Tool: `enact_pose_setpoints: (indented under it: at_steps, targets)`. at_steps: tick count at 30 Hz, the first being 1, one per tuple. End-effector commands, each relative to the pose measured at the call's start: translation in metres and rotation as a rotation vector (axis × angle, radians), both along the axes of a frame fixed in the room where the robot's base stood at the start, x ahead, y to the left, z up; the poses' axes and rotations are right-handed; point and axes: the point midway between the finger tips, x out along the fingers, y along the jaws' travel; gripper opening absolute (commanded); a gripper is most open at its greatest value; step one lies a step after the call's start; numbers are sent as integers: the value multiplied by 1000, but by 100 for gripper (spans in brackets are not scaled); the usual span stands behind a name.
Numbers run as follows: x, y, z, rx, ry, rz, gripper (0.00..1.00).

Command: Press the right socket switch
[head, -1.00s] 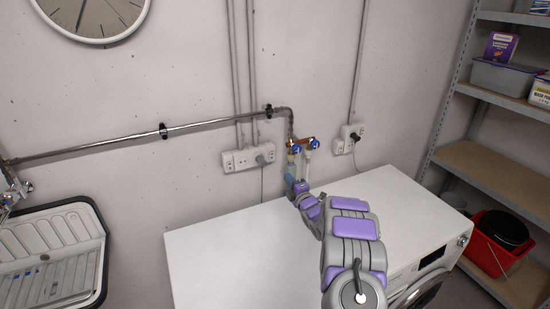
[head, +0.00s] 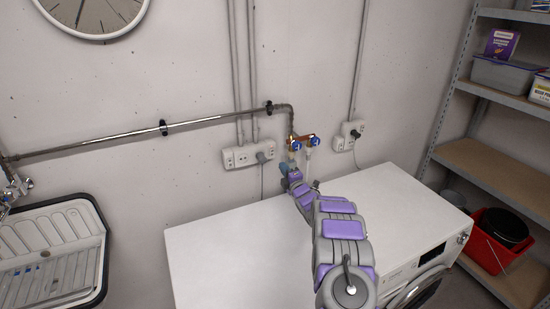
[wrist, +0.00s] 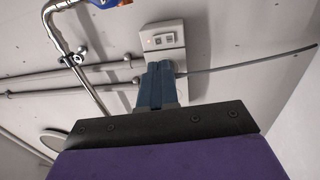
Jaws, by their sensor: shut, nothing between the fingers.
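A wide white socket panel (head: 235,160) is on the wall with a plug and hanging cord near its right end. A smaller socket panel (head: 340,143) is on the wall to the right of the valves. My gripper (head: 285,168) is close to the wall, below and right of the wide panel. In the wrist view, my gripper (wrist: 158,66) has its blue fingers shut and empty, in front of a socket panel (wrist: 160,28). Two small switches (wrist: 158,40) show just above the fingertips, with a small orange light. The fingers hide the panel's lower part; contact cannot be told.
Blue-handled valves (head: 315,142) on a wall pipe (head: 100,142) are close to my gripper. A white washer top (head: 220,255) lies under my arm. A sink (head: 50,250) is at left, metal shelves (head: 490,165) at right.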

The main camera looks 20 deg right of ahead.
Motion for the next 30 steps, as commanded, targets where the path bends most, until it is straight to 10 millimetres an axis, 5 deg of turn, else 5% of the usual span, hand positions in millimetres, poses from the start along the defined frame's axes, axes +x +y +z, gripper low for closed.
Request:
enact_pose_setpoints:
  at_steps: [30]
  targets:
    - [80, 3, 9, -1, 0, 3, 0]
